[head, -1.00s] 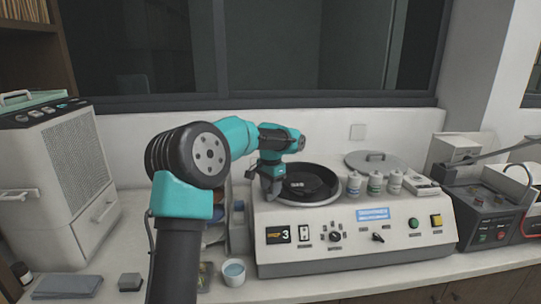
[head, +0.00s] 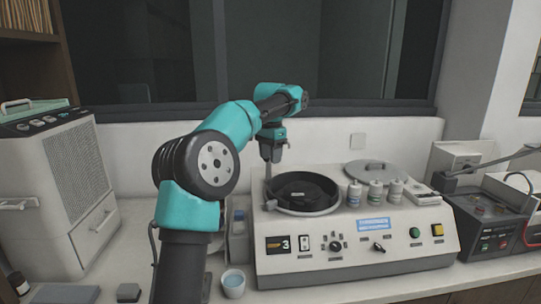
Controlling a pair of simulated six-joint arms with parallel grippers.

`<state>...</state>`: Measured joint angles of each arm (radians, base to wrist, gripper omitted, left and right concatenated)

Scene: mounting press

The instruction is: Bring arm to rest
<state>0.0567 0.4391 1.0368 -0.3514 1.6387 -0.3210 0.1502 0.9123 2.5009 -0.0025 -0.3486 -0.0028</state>
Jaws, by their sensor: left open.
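My left arm comes up from the lower middle in the head view. Its gripper (head: 270,172) points down above the left rim of the round black well (head: 303,190) of the mounting press (head: 345,246). The gripper is open, and I see nothing between its fingers. The fingers are small and dark, so the gap between them is hard to make out. The press is a cream console with a display, knobs, and green and yellow buttons on its front. My right gripper is not in view.
Several small bottles (head: 375,191) and a round grey lid (head: 374,171) stand on the press, right of the well. A white cup (head: 233,281) stands on the counter by my arm. A tall cream unit (head: 62,195) stands left, and a dark control box (head: 492,222) stands right.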

